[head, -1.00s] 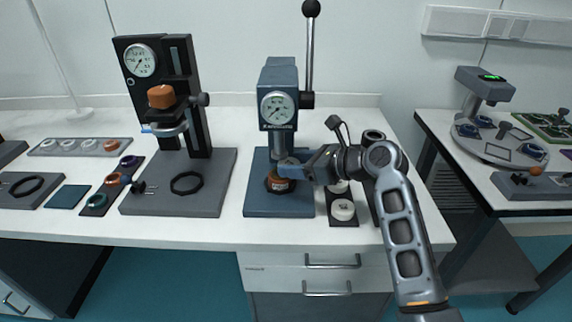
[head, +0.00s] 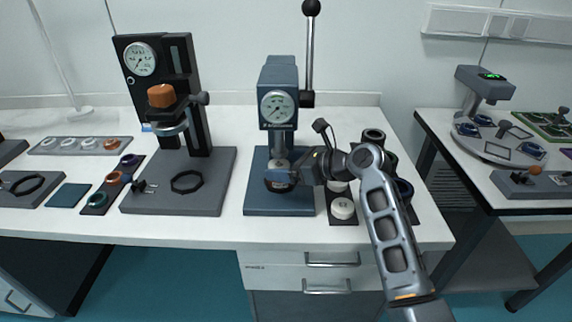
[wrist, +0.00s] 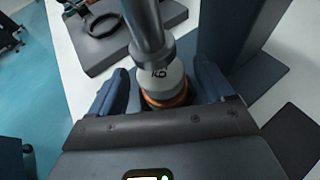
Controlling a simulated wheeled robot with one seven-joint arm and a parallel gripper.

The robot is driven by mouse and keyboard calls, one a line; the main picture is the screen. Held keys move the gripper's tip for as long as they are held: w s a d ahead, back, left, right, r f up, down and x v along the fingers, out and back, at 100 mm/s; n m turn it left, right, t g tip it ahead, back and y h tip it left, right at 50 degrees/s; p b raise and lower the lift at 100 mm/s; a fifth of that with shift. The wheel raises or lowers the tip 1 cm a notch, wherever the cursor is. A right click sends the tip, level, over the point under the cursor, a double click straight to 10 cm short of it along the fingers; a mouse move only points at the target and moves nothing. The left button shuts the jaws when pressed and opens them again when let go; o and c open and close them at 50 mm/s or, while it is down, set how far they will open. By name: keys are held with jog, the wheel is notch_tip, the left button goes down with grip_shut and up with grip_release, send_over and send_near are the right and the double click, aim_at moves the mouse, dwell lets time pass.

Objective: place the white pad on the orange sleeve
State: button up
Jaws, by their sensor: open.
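The white pad (wrist: 162,82), with a dark number on its face, sits on the orange sleeve (wrist: 168,102) in the wrist view. It appears roughly level, directly below the metal ram (wrist: 149,38) of the blue press. In the head view, the pad (head: 281,163) shows just under the ram, and my gripper hides most of the sleeve. My gripper (wrist: 160,72) is open, with one finger on each side of the pad and sleeve. It also shows at the press base in the head view (head: 283,180). I cannot tell whether the fingers touch either part.
The blue press (head: 278,110) stands close behind my gripper, its lever rising at right. A dark tray with another white pad (head: 343,208) lies right of the base. A black gauge stand (head: 185,100) is at left. Bare white table (head: 190,228) lies in front.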

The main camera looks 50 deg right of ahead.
jog(key=v, duration=1.2)
